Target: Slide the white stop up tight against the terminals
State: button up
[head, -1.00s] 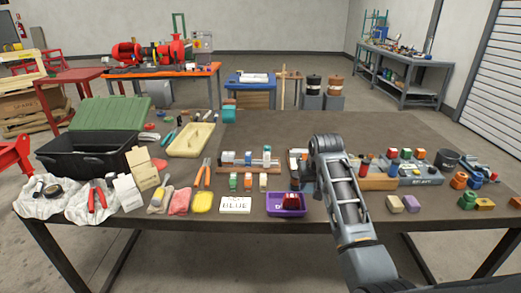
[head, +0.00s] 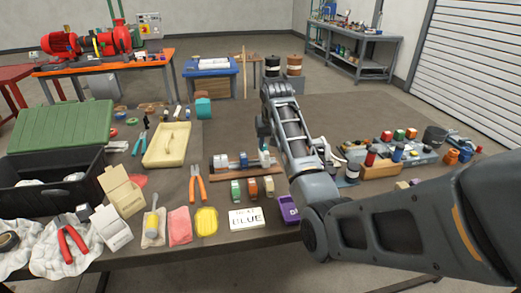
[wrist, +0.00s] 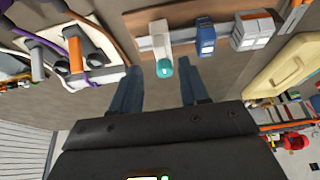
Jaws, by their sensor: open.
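A brown board (wrist: 135,22) carries a metal rail (wrist: 182,38). On the rail in the wrist view sit a white stop (wrist: 158,38) with a teal end piece (wrist: 164,68), a blue block (wrist: 205,38) beside it with a gap, and grey-white terminals (wrist: 252,30) further right, apart from the blue block. My gripper (wrist: 158,82) is open and empty, its fingertips close to the stop and on either side of its teal end. In the head view the terminals (head: 222,160) sit at the rail's left end and the stop (head: 264,157) at its right, beside my arm.
Coloured blocks (head: 252,188) stand in front of the board, with orange-handled pliers (head: 196,186) to the left. A cream tray (head: 167,145) is behind left. The table behind the board is clear.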

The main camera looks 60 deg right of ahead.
aim_at(266, 153)
jog(key=x, duration=0.6)
jog(key=shift+w+f+p, duration=0.1)
jog(key=shift+f+p, duration=0.15)
jog(key=shift+p, duration=0.05)
jog(key=shift+c, duration=0.2)
grip_shut()
jog(key=shift+w, duration=0.1)
